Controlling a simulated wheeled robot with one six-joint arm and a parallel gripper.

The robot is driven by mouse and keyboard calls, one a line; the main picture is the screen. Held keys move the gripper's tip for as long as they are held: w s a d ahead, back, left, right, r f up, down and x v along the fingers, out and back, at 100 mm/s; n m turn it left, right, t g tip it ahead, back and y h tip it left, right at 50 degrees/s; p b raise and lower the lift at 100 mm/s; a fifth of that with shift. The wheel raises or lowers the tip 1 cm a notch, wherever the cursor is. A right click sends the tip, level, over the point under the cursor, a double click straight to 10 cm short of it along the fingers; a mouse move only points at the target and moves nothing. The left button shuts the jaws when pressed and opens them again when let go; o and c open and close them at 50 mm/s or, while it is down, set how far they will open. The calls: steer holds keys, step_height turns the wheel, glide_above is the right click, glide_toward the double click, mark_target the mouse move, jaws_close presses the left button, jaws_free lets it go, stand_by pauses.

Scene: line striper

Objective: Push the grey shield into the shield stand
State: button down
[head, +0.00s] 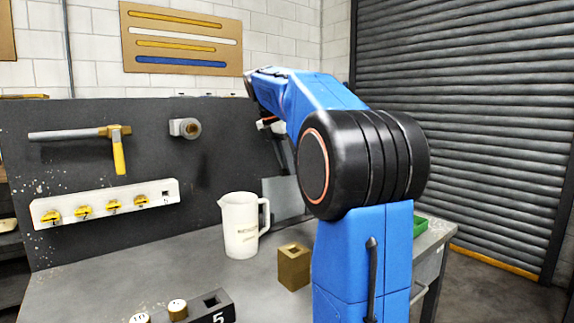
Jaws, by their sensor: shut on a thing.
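A flat light grey plate, which looks like the grey shield (284,198), is upright near the dark back panel, right of the white jug. Its right side is hidden behind my arm. My gripper (284,158) hangs down from the arm's far end just above the plate and is mostly hidden by the arm. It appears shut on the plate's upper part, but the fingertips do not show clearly. I cannot make out the shield stand for certain; the plate's lower edge and the area behind my arm are partly hidden.
A white jug (240,226) and a brown block with a square hole (294,268) stand on the grey bench (130,275). A dark holder marked 5 (205,308) is at the front.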

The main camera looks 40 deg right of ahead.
steer(key=shift+f, duration=0.3)
steer(key=c, duration=1.4)
jaws_free()
steer(key=shift+o, duration=0.2)
steer(key=shift+v, duration=3.45)
